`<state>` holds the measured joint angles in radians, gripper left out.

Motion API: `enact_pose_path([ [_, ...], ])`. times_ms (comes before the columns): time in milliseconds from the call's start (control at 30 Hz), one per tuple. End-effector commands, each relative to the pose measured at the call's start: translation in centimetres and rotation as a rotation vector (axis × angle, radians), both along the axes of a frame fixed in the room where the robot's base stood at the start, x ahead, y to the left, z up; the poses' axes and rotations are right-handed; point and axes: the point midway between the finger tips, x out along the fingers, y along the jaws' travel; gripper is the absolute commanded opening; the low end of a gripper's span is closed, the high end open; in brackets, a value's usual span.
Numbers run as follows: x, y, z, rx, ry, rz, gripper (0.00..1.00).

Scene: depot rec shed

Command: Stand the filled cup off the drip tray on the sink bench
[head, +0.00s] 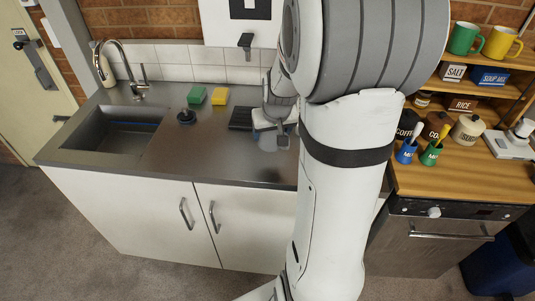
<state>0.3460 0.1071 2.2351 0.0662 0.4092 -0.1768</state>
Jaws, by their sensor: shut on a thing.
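My gripper (273,128) is low over the sink bench (215,158), at the right beside my arm. It is shut on a pale bluish cup (262,119), which is mostly hidden by the fingers. What is in the cup cannot be seen. The dark drip tray (240,118) lies on the bench just left of the cup, below the spout of a white wall dispenser (236,28). The cup looks to be right of the tray; whether its base touches the bench is unclear.
A sink with a tap (124,72) is at the left. The front middle of the bench is clear. A wooden counter (440,180) with jars stands at the right.

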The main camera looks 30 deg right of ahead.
Motion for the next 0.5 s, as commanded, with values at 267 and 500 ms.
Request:
enact_pose_path([
  [267, -0.2, -1.0, -3.5, 0.000, -0.002, -0.020, 0.24],
  [500, -0.3, -1.2, -6.6, 0.001, -0.001, -0.026, 0.24],
])
